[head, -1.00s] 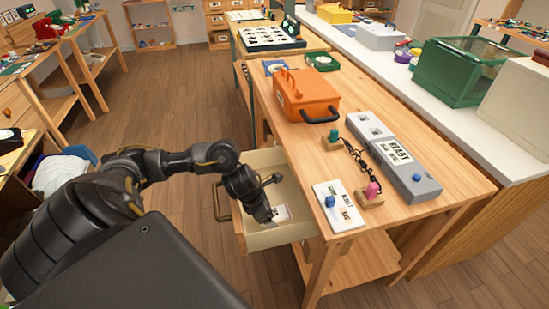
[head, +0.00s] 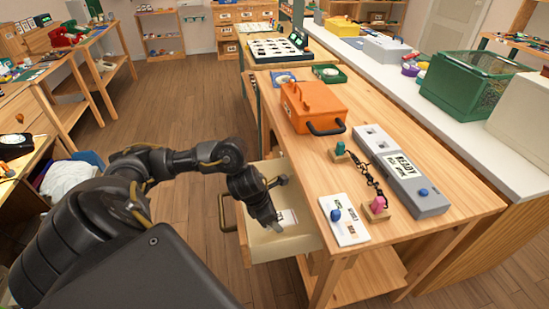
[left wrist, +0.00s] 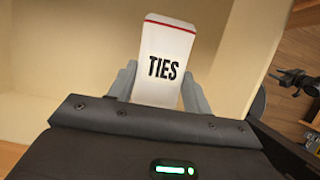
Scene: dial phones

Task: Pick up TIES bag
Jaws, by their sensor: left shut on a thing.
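The TIES bag (left wrist: 166,66) is a small white packet with a red line near its top edge and black lettering. It lies between the grey fingers of my left gripper (left wrist: 160,88) in the left wrist view. My left gripper (head: 274,226) is shut on the bag, inside the open drawer (head: 262,248). In the head view only a pale part of the bag (head: 288,218) shows beside the fingers. Whether it touches the drawer floor is hard to tell. My right gripper is out of view.
The open drawer's walls surround my left gripper, below the wooden workbench (head: 400,240). On the bench stand an orange case (head: 312,105), a grey READY box (head: 400,170), a white card (head: 344,220) and corded pegs (head: 376,207).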

